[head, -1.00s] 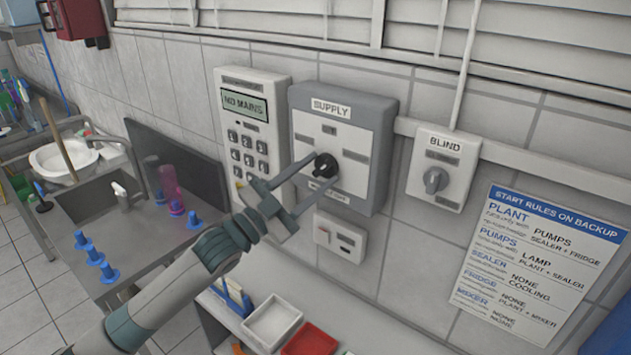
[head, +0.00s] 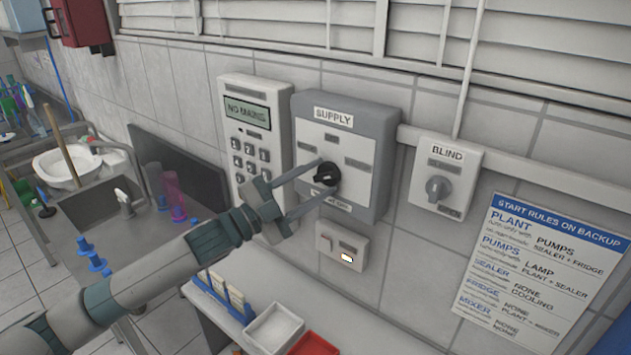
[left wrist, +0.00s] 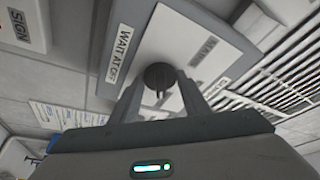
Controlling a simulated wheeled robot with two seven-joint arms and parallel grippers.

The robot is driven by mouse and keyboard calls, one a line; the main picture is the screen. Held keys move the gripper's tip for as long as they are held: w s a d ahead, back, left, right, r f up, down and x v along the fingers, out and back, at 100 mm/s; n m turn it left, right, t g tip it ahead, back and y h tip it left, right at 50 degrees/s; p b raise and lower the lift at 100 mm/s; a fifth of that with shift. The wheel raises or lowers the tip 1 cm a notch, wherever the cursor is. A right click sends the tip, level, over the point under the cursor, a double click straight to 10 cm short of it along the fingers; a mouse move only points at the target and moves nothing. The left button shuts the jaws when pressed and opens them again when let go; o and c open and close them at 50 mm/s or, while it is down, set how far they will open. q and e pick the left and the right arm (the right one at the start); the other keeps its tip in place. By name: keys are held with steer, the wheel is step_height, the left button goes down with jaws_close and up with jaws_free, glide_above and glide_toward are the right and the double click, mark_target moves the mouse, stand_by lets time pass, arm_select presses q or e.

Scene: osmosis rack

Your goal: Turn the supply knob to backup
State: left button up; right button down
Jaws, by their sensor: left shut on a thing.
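The supply panel (head: 375,125) is a grey box on the wall with a white face, marked SUPPLY at the top. Its black round knob (head: 326,174) sits at the lower middle of the face, above a small label. My left gripper (head: 322,180) reaches in from the left with one finger on each side of the knob and is shut on it. In the left wrist view the dark knob (left wrist: 160,76) shows between the fingertips, with a thin pointer mark toward the bottom of the picture. My right gripper is out of view.
A keypad box (head: 247,112) reading NO MAINS is left of the panel. A blind switch (head: 438,189) is to the right. A small switch box (head: 342,243) with a lit white lamp is below. A rules sheet (head: 540,270) hangs right. White (head: 272,328) and red (head: 314,345) trays stand below.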

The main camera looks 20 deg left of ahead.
arm_select(q)
steer(key=o, duration=1)
steer(key=shift+o, duration=0.2)
steer(key=shift+s+a+f+b, duration=0.3)
steer(key=shift+s+b, duration=0.1)
steer(key=b+v, duration=0.8)
steer(key=v, duration=0.8)
steer(key=shift+s+r, duration=0.15)
steer(key=shift+r, duration=0.05)
steer(key=shift+a, duration=0.1)
